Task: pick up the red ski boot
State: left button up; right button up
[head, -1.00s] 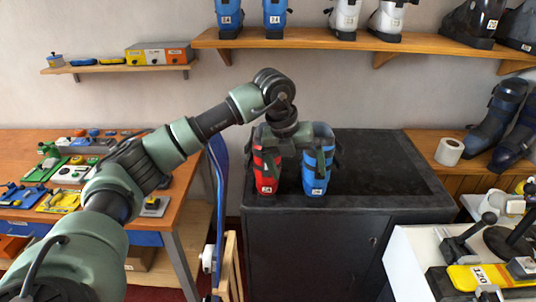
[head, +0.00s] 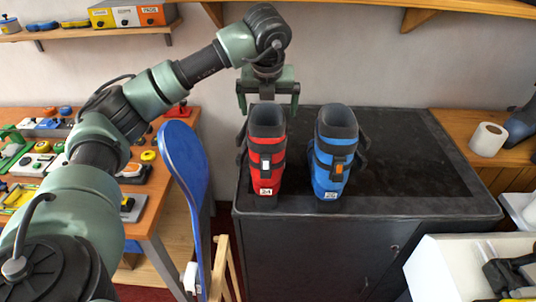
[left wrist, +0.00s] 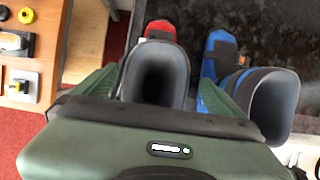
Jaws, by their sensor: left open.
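The red ski boot (head: 268,160) stands upright on the black cabinet (head: 400,205), near its left front corner. It has a dark cuff, a white buckle and a label reading 24. A blue ski boot (head: 333,160) stands upright just to its right. My left gripper (head: 268,108) is open above and behind the red boot's cuff, its fingers spread to either side. In the left wrist view, the red boot's open top (left wrist: 155,75) lies between the two green fingers, with the blue boot (left wrist: 265,98) at the right.
A blue ski (head: 183,165) stands upright left of the cabinet. A workbench (head: 165,195) with bindings and tools is at the left. A white paper roll (head: 488,139) sits on the wooden bench at the right. The cabinet top right of the blue boot is clear.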

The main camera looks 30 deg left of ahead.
aim_at(268, 120)
pick_arm(q)
jog(key=p+x, duration=0.2)
jog(key=shift+s+a+f, duration=0.1)
jog(key=shift+a+f, duration=0.1)
jog(key=shift+f, duration=0.25)
jog(key=p+x, duration=0.1)
jog(key=x, duration=0.2)
jog(key=shift+a+f, duration=0.1)
jog(key=shift+f, duration=0.15)
jog(key=shift+c, duration=0.7)
jog(key=c, duration=1.5)
jog(key=shift+o, duration=0.2)
jog(key=shift+w, duration=0.25)
pick_arm(e)
jog(key=r, duration=0.1)
jog(key=s+r, duration=0.1)
jog(key=r, duration=0.1)
jog(key=shift+s+r, duration=0.1)
jog(key=shift+s, duration=0.1)
